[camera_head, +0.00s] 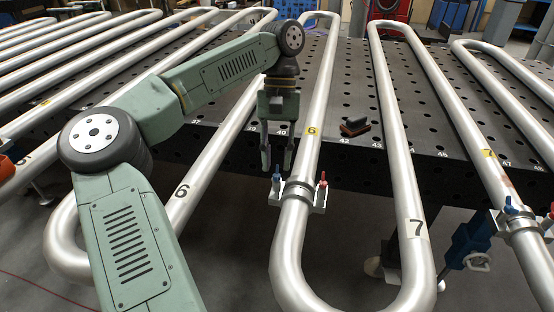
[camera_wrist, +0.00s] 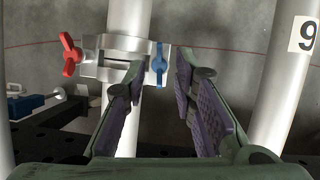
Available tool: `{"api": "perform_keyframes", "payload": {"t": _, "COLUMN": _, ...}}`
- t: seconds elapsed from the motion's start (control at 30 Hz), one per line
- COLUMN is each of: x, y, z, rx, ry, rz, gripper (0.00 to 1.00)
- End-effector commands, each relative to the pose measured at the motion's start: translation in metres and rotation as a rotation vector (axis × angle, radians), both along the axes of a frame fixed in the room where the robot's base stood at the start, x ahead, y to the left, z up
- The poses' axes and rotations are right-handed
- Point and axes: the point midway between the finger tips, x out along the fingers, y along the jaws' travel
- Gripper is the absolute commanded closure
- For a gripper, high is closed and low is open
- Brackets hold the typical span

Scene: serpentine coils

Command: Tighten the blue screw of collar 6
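Collar 6 (camera_head: 297,193) is a metal clamp around the pipe with the yellow 6 tag (camera_head: 312,131). Its blue screw (camera_head: 276,178) is on the left side and its red screw (camera_head: 323,183) on the right. My gripper (camera_head: 277,167) is open above the blue screw, fingers pointing down. In the wrist view the collar (camera_wrist: 113,70) clamps the pipe, with the red screw (camera_wrist: 70,55) at left. The blue screw (camera_wrist: 160,64) appears between the open fingertips (camera_wrist: 160,62); I see no finger closed on it.
A neighbouring pipe labelled 7 (camera_head: 416,229) runs to the right. Another collar (camera_head: 522,224) with a blue screw is at the far right. A dark red-and-black object (camera_head: 355,127) lies on the perforated table (camera_head: 345,90). A pipe labelled 6 (camera_head: 181,191) runs left of my gripper.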

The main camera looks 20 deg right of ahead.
Motion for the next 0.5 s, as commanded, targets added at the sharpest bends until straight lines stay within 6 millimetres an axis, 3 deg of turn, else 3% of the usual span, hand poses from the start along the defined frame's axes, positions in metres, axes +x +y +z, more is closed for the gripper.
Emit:
{"api": "perform_keyframes", "payload": {"t": 0.27, "x": 0.015, "y": -0.008, "z": 0.041, "rx": 0.000, "ry": -0.007, "rz": 0.003, "gripper": 0.75}}
{"api": "perform_keyframes", "payload": {"t": 0.5, "x": 0.021, "y": -0.011, "z": 0.059, "rx": 0.001, "ry": -0.003, "rz": 0.001, "gripper": 0.75}}
